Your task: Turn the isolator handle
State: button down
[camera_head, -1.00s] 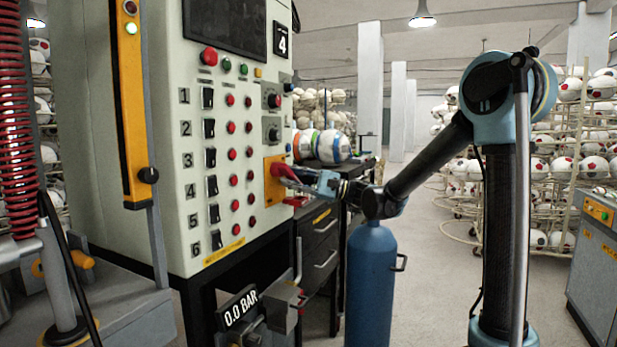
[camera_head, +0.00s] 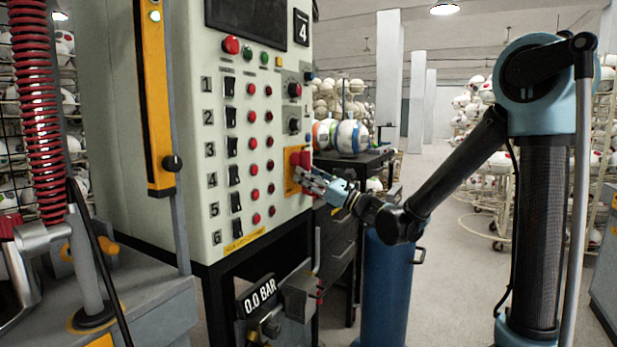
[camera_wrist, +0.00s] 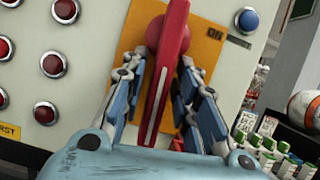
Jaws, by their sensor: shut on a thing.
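The isolator handle is a red lever on a yellow-orange plate (camera_head: 291,178) at the right edge of the control cabinet's front. In the wrist view the lever (camera_wrist: 167,70) runs lengthwise between my fingers, slightly tilted, with a pale stripe down its lower part. An "ON" mark shows on the plate (camera_wrist: 205,55) right of the lever. My gripper (camera_wrist: 166,88) is shut on the lever, with a blue-and-grey finger on each side. In the head view my gripper (camera_head: 312,178) reaches the lever from the right and hides part of it.
The cabinet front (camera_head: 214,175) carries rows of switches and red buttons left of the plate. A blue button (camera_wrist: 246,21) sits right of it. A blue cylinder (camera_head: 387,290) stands below my forearm. A dark bench (camera_head: 345,235) with balls stands behind. Floor at right is partly open.

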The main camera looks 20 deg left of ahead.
jog(key=shift+r+m+t, duration=0.1)
jog(key=shift+m+t, duration=0.3)
jog(key=shift+m, duration=0.5)
jog(key=c, duration=1.6)
grip_release()
jog(key=shift+o, duration=0.2)
jog(key=shift+s, duration=0.1)
jog(key=v, duration=1.2)
